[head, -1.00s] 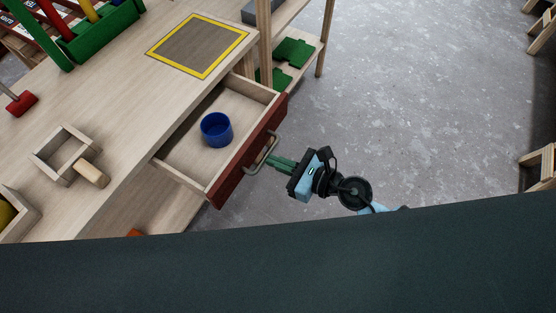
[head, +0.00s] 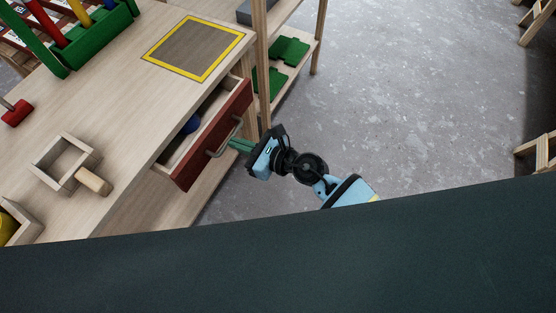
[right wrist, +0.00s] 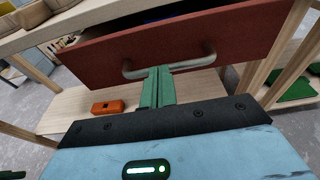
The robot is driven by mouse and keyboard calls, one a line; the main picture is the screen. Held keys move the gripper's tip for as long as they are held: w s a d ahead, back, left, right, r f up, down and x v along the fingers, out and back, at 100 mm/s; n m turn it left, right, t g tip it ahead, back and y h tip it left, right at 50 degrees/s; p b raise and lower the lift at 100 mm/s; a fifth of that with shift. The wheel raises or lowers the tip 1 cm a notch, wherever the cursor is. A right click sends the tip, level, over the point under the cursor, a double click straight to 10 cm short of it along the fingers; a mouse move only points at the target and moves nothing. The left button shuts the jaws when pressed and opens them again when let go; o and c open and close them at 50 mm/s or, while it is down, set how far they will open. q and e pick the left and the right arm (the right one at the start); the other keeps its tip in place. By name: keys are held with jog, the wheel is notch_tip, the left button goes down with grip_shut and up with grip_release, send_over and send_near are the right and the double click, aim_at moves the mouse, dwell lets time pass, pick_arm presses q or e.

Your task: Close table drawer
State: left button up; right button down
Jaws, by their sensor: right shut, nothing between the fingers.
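The table drawer (head: 213,135) has a dark red front and stands partly open. Its grey metal handle (head: 224,139) is on the outer face. A blue cup (head: 191,124) inside the drawer is mostly hidden by the front panel. My right gripper (head: 236,146) is shut with green fingers at the handle. In the right wrist view the fingertips (right wrist: 158,72) are together at the handle bar (right wrist: 185,66), against or very near the red front (right wrist: 190,38). Nothing shows between them. My left gripper is not in view.
On the wooden tabletop (head: 140,95) are a yellow-bordered mat (head: 195,47), a wooden frame (head: 62,160) and a green rack (head: 95,40). A table leg and shelf with green pieces (head: 288,50) stand beyond the drawer. An orange block (right wrist: 108,107) lies on the lower shelf.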

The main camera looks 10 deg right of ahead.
aim_at(217, 133)
jog(key=x, duration=0.2)
jog(key=r+x, duration=0.1)
jog(key=x, duration=0.2)
jog(key=shift+w+a, duration=0.1)
jog(key=shift+w+a+b, duration=0.15)
jog(key=shift+b, duration=0.15)
jog(key=shift+r, duration=0.1)
jog(key=shift+a+r, duration=0.1)
jog(key=shift+r, duration=0.05)
